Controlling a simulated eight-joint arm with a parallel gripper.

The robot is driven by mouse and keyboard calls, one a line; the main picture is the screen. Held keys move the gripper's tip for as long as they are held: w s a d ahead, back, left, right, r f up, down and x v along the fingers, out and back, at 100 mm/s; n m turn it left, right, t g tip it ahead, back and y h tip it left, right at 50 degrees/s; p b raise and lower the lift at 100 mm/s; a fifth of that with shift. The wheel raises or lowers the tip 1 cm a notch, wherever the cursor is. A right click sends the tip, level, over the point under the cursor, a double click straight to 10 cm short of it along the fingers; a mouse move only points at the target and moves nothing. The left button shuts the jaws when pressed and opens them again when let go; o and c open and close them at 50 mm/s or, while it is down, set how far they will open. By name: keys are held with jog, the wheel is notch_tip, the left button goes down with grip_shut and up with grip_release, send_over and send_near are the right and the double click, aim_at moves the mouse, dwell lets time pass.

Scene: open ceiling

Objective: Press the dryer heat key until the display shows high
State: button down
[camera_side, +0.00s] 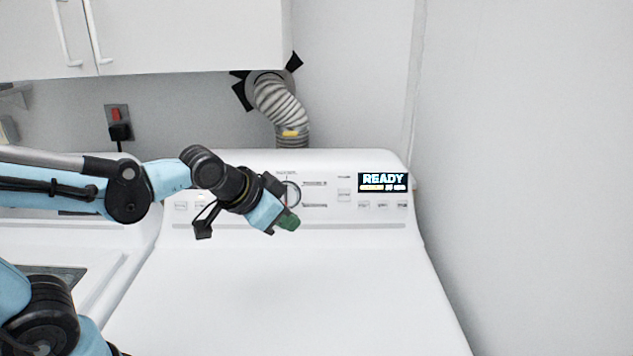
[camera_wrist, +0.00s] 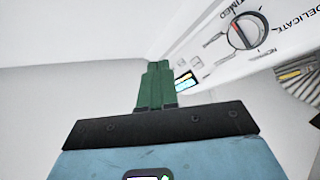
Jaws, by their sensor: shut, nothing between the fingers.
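The white dryer (camera_side: 270,290) has a raised control panel along its back. The display (camera_side: 383,182) at the panel's right end reads READY, with a smaller line below that is too small to read surely. Small keys (camera_side: 382,206) sit under and left of the display; I cannot tell which is the heat key. My gripper (camera_side: 288,221) has green fingertips, shut and empty, in front of the panel below the dial (camera_side: 292,194). In the wrist view, the green fingers (camera_wrist: 155,86) are together, and the display (camera_wrist: 186,80) shows partly just beyond them.
A ribbed vent hose (camera_side: 279,105) rises behind the dryer. White cupboards (camera_side: 190,35) hang above. A wall (camera_side: 530,180) stands close on the right. A second white appliance (camera_side: 75,255) is at left. The dryer top is clear.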

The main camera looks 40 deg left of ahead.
aim_at(364, 205)
jog(key=w+d+f+m+t, duration=0.2)
jog(key=w+d+m, duration=0.1)
jog(key=w, duration=0.4)
jog(key=w+d+f+m+t+h, duration=0.1)
jog(key=w+d+f+m+t, duration=0.1)
jog(key=w, duration=0.6)
jog(key=shift+w+d+m, duration=0.3)
jog(key=shift+d+m, duration=0.55)
jog(key=shift+m, duration=0.05)
jog(key=w+a+f, duration=0.3)
jog(key=w+a, duration=0.3)
dwell(1.4)
jog(key=shift+w+a+f, duration=0.1)
jog(key=shift+w+a, duration=0.1)
jog(key=shift+a, duration=0.05)
